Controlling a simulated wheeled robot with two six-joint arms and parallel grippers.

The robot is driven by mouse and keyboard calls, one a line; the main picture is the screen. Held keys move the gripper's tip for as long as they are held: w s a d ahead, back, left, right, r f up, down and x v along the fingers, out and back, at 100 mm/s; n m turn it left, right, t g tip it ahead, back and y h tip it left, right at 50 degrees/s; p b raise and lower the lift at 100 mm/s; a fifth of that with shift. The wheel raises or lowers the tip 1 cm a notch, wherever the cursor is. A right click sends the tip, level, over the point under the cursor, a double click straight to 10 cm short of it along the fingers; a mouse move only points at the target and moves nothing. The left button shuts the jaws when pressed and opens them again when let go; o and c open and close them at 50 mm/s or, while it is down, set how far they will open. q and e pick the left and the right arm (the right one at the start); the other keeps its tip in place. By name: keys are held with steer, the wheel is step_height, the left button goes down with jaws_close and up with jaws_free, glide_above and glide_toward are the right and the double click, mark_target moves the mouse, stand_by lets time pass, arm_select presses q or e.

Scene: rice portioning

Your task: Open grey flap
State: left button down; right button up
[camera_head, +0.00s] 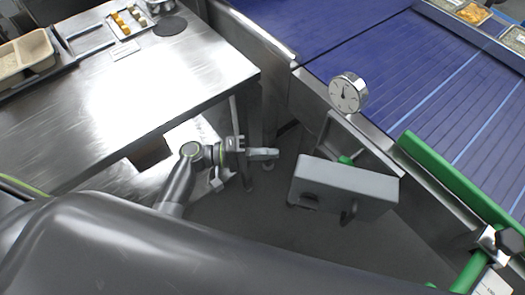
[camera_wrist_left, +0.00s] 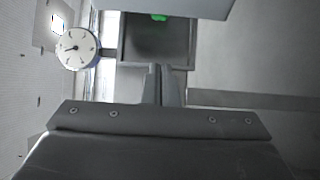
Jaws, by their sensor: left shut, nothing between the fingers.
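The grey flap (camera_head: 345,182) is a box-like grey piece on the side of the blue conveyor, with a dark slot and a dark hook-like part on its front. A light grey piece, likely the same flap, crosses the top of the left wrist view (camera_wrist_left: 200,6). My left gripper (camera_head: 274,154) is shut and empty, to the left of the flap and apart from it in the head view. Its fingers also show in the left wrist view (camera_wrist_left: 163,72), in front of a dark square panel (camera_wrist_left: 155,42). My right gripper is not in view.
A round dial (camera_head: 348,92) stands on the conveyor edge above the flap; it also shows in the left wrist view (camera_wrist_left: 77,48). A green rail (camera_head: 455,175) lies along the blue conveyor (camera_head: 420,75). A steel table (camera_head: 190,75) stands left of my gripper.

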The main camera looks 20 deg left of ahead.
arm_select(q)
steer(key=s+d+p, duration=0.2)
steer(key=d, duration=0.3)
steer(key=shift+d+p, duration=0.35)
steer(key=shift+s+a, duration=0.1)
